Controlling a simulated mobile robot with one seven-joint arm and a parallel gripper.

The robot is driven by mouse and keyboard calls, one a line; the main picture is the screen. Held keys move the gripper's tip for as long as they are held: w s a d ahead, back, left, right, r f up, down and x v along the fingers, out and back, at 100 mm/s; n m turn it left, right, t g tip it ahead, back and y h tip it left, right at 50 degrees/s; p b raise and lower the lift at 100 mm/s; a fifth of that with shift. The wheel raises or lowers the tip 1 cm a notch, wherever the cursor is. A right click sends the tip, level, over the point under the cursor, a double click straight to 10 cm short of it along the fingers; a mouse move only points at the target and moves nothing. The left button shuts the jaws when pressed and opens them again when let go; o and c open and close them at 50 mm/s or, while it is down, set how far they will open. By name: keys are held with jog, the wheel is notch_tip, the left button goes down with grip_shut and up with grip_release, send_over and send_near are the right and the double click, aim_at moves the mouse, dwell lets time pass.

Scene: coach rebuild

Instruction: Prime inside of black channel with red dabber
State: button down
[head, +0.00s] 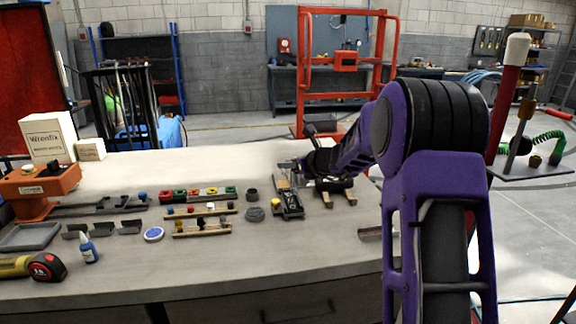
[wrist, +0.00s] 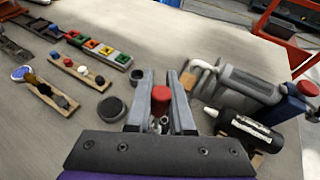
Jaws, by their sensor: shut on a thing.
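A red-topped dabber (wrist: 161,94) stands between the two grey fingers of my gripper (wrist: 160,76) in the wrist view, and the fingers are shut on it. Its lower part is mostly hidden by the fingers and the gripper body. In the head view my gripper (head: 287,170) is over the right part of the bench, and the dabber cannot be made out there. A long dark channel-like strip (head: 75,210) lies on the left of the bench, well apart from my gripper. It also shows at the upper left of the wrist view (wrist: 12,49); its inside is too small to read.
Racks of coloured parts (head: 213,194) lie between the strip and my gripper. A black bottle (wrist: 250,130) and a grey tool (wrist: 250,84) lie at right. The bench's front is mostly clear.

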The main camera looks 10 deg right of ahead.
jog(key=shift+r+p, duration=1.05)
jog(key=shift+r, duration=0.4)
